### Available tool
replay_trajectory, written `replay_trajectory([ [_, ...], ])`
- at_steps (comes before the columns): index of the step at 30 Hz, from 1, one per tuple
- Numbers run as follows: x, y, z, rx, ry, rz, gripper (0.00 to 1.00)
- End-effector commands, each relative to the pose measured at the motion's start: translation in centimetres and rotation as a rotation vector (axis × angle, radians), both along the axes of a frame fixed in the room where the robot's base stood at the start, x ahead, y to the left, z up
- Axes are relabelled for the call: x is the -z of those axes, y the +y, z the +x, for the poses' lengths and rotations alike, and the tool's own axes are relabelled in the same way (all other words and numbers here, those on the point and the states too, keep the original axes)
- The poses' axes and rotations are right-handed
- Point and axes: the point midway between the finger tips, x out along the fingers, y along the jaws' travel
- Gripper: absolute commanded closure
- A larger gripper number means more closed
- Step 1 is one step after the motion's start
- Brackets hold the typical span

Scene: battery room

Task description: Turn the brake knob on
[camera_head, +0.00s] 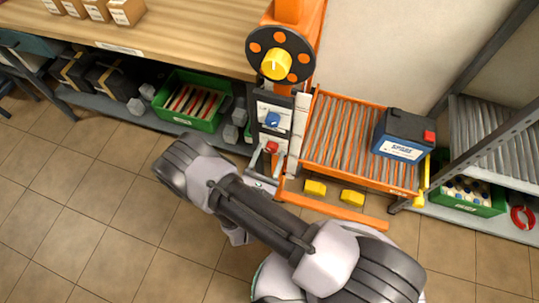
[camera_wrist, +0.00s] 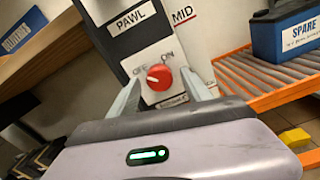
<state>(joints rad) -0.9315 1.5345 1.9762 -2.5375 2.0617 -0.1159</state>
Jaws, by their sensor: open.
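The brake knob is a red round knob (camera_wrist: 159,77) on a white plate, with OFF printed at its upper left and ON at its upper right. A pale mark shows on the knob's left part, toward the OFF side. The label under it is mostly hidden. In the head view the red knob (camera_head: 271,147) sits low on the orange post's panel. My gripper (camera_wrist: 161,80) is open, one finger on each side of the knob. I cannot tell whether the fingers touch it. In the head view my gripper (camera_head: 264,165) reaches up to the panel, partly hidden by my arm.
A blue knob (camera_head: 272,119) sits above the red one, and a yellow knob (camera_head: 276,65) on a black disc is higher. An orange roller rack (camera_head: 340,135) with a blue battery (camera_head: 403,136) stands right. A wooden bench (camera_head: 185,35) and green crate (camera_head: 190,101) are left.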

Motion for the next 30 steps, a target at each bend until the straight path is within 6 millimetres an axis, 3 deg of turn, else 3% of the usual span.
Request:
replay_trajectory([
  [9,-0.06,-0.07,0.32,-0.001,0.000,0.000,0.45],
  [18,-0.05,-0.06,0.30,-0.001,0.001,0.000,1.00],
  [30,-0.08,-0.07,0.27,-0.001,-0.030,0.084,1.00],
])
